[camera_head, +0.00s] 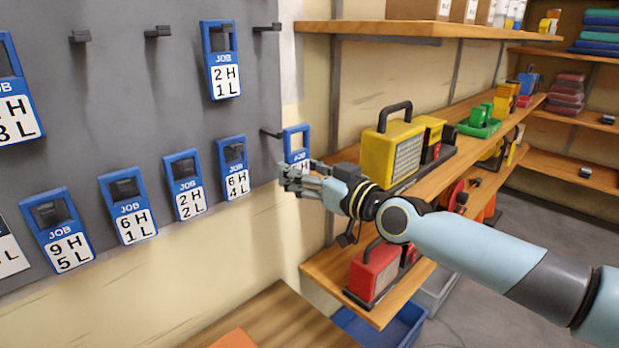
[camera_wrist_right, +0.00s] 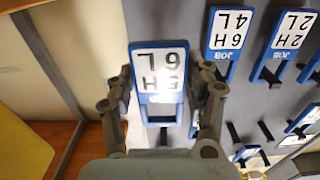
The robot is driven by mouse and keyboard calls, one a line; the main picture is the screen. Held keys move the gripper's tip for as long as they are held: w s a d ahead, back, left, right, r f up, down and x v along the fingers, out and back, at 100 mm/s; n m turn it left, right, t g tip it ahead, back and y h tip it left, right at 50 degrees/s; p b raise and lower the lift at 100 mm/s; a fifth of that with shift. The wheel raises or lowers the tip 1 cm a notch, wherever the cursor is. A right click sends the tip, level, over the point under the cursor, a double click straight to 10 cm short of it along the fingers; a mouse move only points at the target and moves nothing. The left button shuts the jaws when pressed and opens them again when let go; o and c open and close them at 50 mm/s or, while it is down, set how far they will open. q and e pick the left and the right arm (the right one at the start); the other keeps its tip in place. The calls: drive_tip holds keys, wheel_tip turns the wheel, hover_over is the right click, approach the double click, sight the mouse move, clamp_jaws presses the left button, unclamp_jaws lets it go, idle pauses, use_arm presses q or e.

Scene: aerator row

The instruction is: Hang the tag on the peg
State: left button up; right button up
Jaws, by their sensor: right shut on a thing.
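My right gripper (camera_head: 290,180) is shut on a blue tag (camera_head: 297,136) with a white label, in front of the grey board's right edge. The tag hangs upright, its open window above my fingers and its label partly hidden by them. In the right wrist view the tag (camera_wrist_right: 158,72) appears upside down, reading 5H 6L, between the two fingers (camera_wrist_right: 165,98). A dark bare peg (camera_head: 270,132) sticks out just left of the tag's window. I cannot tell whether its tip enters the window. My left gripper is not in view.
The board (camera_head: 120,90) carries several other blue JOB tags, such as 6H 4L (camera_head: 237,184) and 2H 1L (camera_head: 226,82). Bare pegs (camera_head: 157,31) sit along its top. Wooden shelves (camera_head: 440,178) with a yellow case (camera_head: 393,150) stand to the right, close behind my arm.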

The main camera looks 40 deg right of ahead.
drive_tip(key=shift+w+a+f+b, duration=0.1)
drive_tip(key=shift+w+f+b, duration=0.15)
drive_tip(key=shift+w+b, duration=0.6)
drive_tip(key=shift+w+a+f+b, duration=0.1)
drive_tip(key=shift+w+f+b, duration=0.25)
drive_tip(key=shift+w, duration=1.05)
drive_tip(key=shift+w+a+f+b, duration=0.15)
drive_tip(key=shift+w+b, duration=0.5)
drive_tip(key=shift+w, duration=0.45)
drive_tip(key=shift+d, duration=0.1)
drive_tip(key=o, duration=1.1)
drive_tip(key=shift+s, duration=0.1)
drive_tip(key=shift+c, duration=0.2)
drive_tip(key=s+p, duration=0.3)
drive_tip(key=s, duration=0.5)
drive_tip(key=shift+s+d, duration=0.35)
drive_tip(key=shift+s, duration=0.05)
